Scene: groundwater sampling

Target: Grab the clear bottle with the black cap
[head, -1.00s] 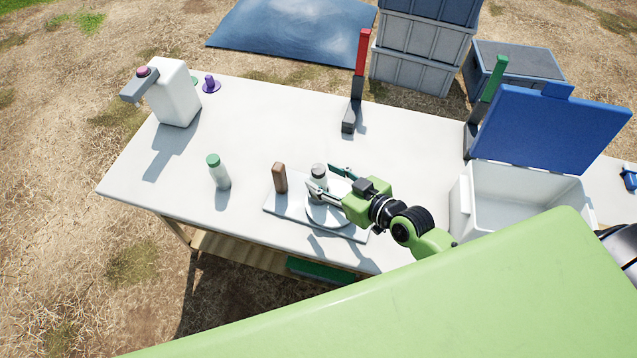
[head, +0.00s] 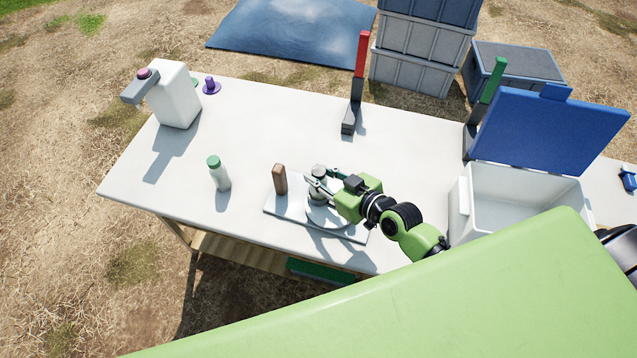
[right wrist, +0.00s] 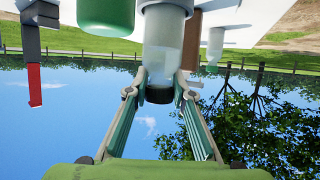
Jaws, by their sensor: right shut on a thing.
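The clear bottle with the dark cap (head: 318,172) stands upright on a grey round plate (head: 328,222) on a flat board. In the right wrist view the clear bottle (right wrist: 163,45) appears upside down, with its black cap (right wrist: 159,94) between the fingertips. My right gripper (head: 318,185) reaches in from the right and is shut on the bottle near its cap. The gripper also shows in the right wrist view (right wrist: 158,90), one finger on each side. My left gripper is not in view.
A green-capped bottle (head: 219,175) and a white jug (head: 174,95) stand farther left. A red-and-grey upright tool (head: 357,85) is behind. An open white cooler (head: 525,195) is at right.

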